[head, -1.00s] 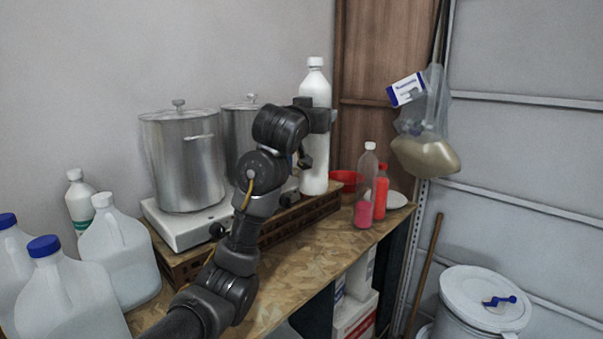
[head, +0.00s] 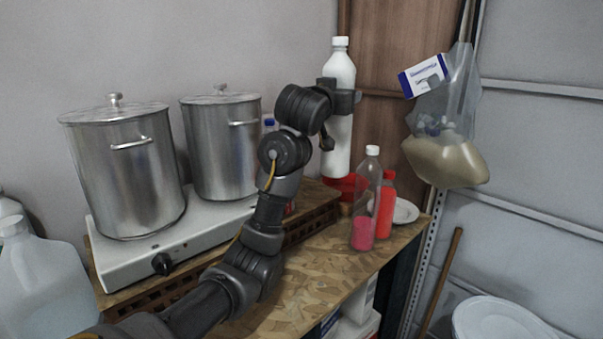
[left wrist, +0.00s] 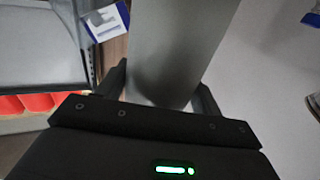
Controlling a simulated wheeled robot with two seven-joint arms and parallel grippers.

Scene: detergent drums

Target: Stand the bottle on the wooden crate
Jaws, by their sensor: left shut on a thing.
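A tall white bottle (head: 338,150) with a white cap stands upright at the right end of the wooden crate (head: 312,221). My left gripper (head: 345,100) is shut on the bottle's upper part. In the left wrist view the bottle (left wrist: 178,45) fills the space between the two fingers (left wrist: 162,90). The bottle's base is at about the height of the crate top; I cannot tell whether it touches. My right gripper is not in view.
A white hotplate (head: 150,250) with two steel pots (head: 125,175) covers the crate's left and middle. A clear bottle with pink liquid (head: 363,215), a red bottle (head: 386,205) and a red bowl (head: 342,186) stand close by on the right. A bag (head: 445,150) hangs further right.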

